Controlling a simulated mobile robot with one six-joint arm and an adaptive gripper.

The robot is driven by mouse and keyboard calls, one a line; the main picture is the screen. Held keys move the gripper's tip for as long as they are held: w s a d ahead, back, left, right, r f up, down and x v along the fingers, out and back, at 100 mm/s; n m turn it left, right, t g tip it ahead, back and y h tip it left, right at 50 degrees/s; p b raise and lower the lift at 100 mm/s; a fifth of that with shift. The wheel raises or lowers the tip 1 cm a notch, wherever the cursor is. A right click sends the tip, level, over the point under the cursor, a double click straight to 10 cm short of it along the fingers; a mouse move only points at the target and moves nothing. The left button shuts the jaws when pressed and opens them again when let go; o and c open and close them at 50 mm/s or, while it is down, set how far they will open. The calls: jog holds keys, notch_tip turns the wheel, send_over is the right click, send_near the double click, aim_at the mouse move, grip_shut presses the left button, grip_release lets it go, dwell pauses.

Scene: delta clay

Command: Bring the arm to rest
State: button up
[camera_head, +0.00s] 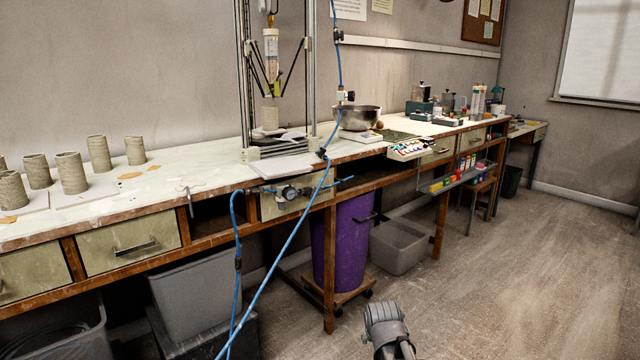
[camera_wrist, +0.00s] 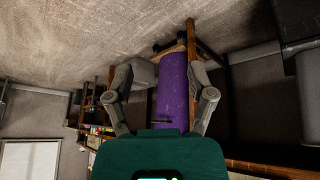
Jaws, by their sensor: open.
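My gripper is open and empty in the wrist view (camera_wrist: 162,72), its two grey fingers spread on either side of the purple bin seen beyond them. Nothing is between the fingers. In the head view, part of my arm shows low at the bottom centre, over the bare floor and in front of the workbench; the fingertips are not clear there. The wrist view is tilted, with the floor at the top. The arm appears apart from the bench and the bin.
A long workbench (camera_head: 225,178) runs along the wall, with clay cylinders (camera_head: 72,173) and a metal bowl (camera_head: 358,118) on it. A purple bin (camera_head: 338,240) and a grey tub (camera_head: 400,247) stand underneath. Blue hoses (camera_head: 290,240) hang in front. The floor (camera_head: 520,270) at right is clear.

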jog(key=s+d+g+p, duration=0.15)
jog(key=s+g, duration=0.45)
jog(key=s, duration=0.8)
notch_tip(320, 180, up, 37)
jog(key=p, duration=3.7)
jog(key=shift+w+d+y, duration=0.15)
jog(key=shift+w+y, duration=0.2)
jog(key=shift+y, duration=0.05)
jog(key=shift+c, duration=1)
